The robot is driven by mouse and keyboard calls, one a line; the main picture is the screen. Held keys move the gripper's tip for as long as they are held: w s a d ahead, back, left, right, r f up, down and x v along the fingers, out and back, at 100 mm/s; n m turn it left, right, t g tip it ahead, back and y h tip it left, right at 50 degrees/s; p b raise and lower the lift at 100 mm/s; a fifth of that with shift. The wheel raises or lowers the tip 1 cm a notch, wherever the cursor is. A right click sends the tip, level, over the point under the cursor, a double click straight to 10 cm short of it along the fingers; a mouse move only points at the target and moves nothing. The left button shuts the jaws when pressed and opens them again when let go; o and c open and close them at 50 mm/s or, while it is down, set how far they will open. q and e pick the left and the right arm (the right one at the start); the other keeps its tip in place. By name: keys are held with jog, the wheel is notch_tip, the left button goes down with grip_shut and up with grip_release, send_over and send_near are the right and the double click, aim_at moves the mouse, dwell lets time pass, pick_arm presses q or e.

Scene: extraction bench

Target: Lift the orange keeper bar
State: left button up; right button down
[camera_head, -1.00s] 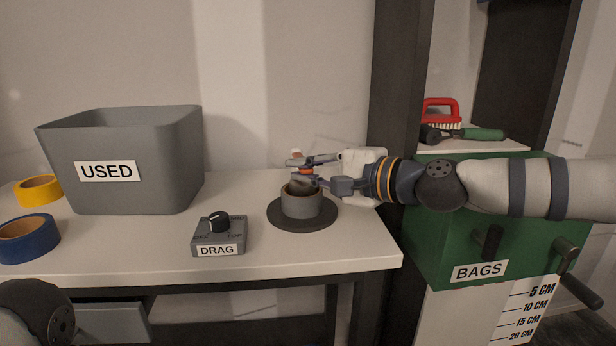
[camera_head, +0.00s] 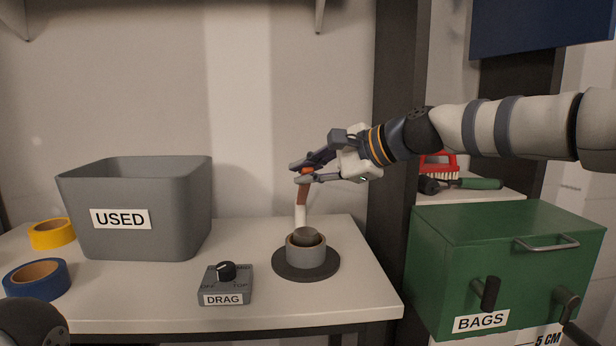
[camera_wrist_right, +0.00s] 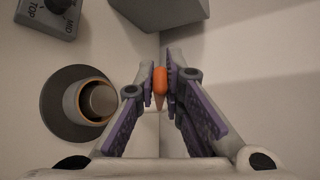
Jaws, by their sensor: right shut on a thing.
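The orange keeper bar (camera_head: 304,192) is between the fingertips of my right gripper (camera_head: 302,174), which is shut on it. My left gripper is out of view.
A grey USED bin (camera_head: 185,210) stands at the left. A DRAG dial box (camera_head: 226,285) sits in front of it. Yellow tape (camera_head: 52,233) and blue tape (camera_head: 36,279) lie at far left. The green BAGS box (camera_head: 505,245) is at the right.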

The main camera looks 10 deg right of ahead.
jog(key=c, duration=1.7)
grip_release()
jog(key=v, duration=1.2)
